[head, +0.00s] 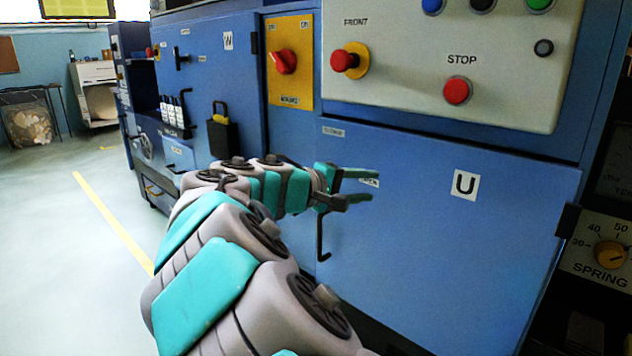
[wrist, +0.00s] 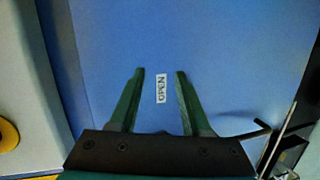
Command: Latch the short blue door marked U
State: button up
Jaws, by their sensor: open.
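The short blue door marked U (head: 430,235) fills the lower right of the machine front in the head view; its face also fills much of the wrist view (wrist: 220,45). Its black handle (head: 322,240) hangs at the door's left side, below my gripper, with the lower end bent to the right. My gripper (head: 371,185) is in front of the left part of the door, its teal fingers pointing right. The fingers are apart and empty. In the wrist view, an OPEN label (wrist: 161,89) shows between the fingertips, and a black bent rod (wrist: 245,133) shows at lower right.
Above the door is a pale panel with a red STOP button (head: 457,91) and a red FRONT button (head: 345,61). A yellow plate with a red rotary switch (head: 284,62) is to its left. Open floor lies at left.

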jog(key=w+a+f+n+t, duration=0.1)
jog(key=a+n+t, duration=0.1)
jog(key=a, duration=0.6)
jog(key=w+a+f+n+t, duration=0.1)
jog(key=w+a+t, duration=0.1)
jog(key=a, duration=0.6)
jog(key=x, duration=0.7)
jog(key=shift+w+d+y, duration=0.25)
jog(key=shift+d+y, duration=0.05)
grip_shut()
